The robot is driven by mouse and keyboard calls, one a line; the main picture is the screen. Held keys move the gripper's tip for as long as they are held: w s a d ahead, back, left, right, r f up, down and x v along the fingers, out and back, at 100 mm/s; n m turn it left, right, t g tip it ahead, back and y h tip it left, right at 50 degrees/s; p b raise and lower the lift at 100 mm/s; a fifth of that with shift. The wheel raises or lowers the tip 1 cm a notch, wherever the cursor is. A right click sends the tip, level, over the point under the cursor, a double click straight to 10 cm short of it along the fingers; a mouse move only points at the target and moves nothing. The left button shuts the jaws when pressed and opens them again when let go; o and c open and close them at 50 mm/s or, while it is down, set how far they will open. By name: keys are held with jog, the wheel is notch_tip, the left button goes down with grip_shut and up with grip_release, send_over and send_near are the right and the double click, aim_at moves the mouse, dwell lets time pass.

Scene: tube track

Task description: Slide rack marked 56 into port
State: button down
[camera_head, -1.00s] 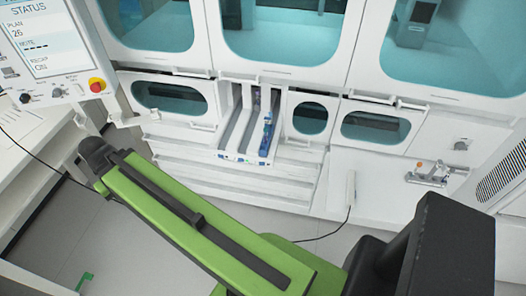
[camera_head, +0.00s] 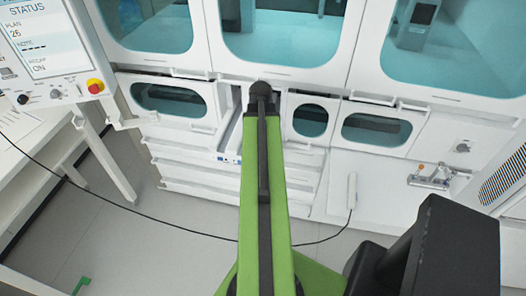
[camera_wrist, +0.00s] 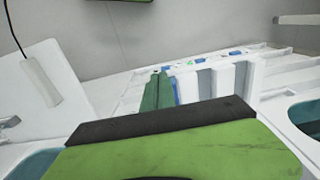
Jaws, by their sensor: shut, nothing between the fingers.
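The port (camera_head: 229,140) is a bank of narrow upright lanes in the white cabinet front. In the head view only its left side shows, with a blue-marked front edge. My green arm covers its right side, where a rack with blue parts stood earlier. The wrist view shows the lanes (camera_wrist: 217,80) from above, with pale and grey walls. A dark green strip (camera_wrist: 155,92) stands at their left; I cannot tell if it is the rack. No number 56 is readable. My arm's dark rounded end lies over the port, and my gripper's fingers show in neither view.
A white cabinet with windowed doors (camera_head: 172,101) surrounds the port. A white box (camera_head: 351,190) with a black cable (camera_head: 150,214) is on the right, and the cable crosses the floor. A control screen with a red knob (camera_head: 96,86) stands at the left.

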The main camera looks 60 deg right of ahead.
jog(key=d+f+b, duration=0.1)
jog(key=f+b, duration=0.2)
jog(key=d+f+b, duration=0.1)
jog(key=f+b, duration=0.2)
jog(key=w+d+f+b, duration=0.1)
jog(key=f+b, duration=0.2)
jog(key=shift+w+d+f, duration=0.1)
jog(key=shift+d+f, duration=0.1)
jog(key=shift+f, duration=0.15)
jog(key=shift+d, duration=0.2)
